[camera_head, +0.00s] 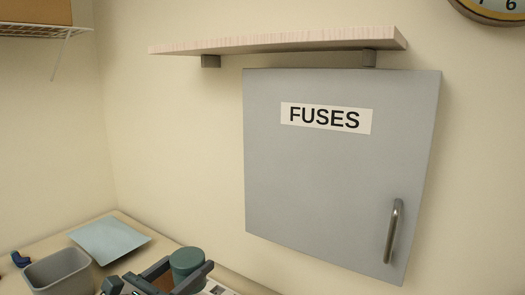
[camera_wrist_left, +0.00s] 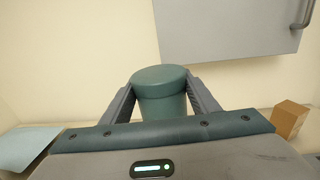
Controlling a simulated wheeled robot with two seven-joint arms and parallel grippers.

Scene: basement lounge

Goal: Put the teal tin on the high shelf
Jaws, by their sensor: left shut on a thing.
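The teal tin (camera_head: 186,262) is a round, lidded tin at the bottom of the head view. My left gripper (camera_head: 180,272) is shut on it, with a finger on each side. In the left wrist view the tin (camera_wrist_left: 160,92) is upright between the two fingers of the left gripper (camera_wrist_left: 162,105). The high shelf (camera_head: 280,41) is a pale wood board on the wall, above and to the right of the tin. I see it from below, so its top is hidden. My right gripper is not in view.
A grey fuse cabinet (camera_head: 335,180) with a handle hangs just under the shelf. On the counter (camera_head: 115,219) are a grey bin (camera_head: 60,272) and a light blue sheet (camera_head: 110,239). A brown box (camera_wrist_left: 289,119) stands right of the tin. A clock (camera_head: 490,8) hangs upper right.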

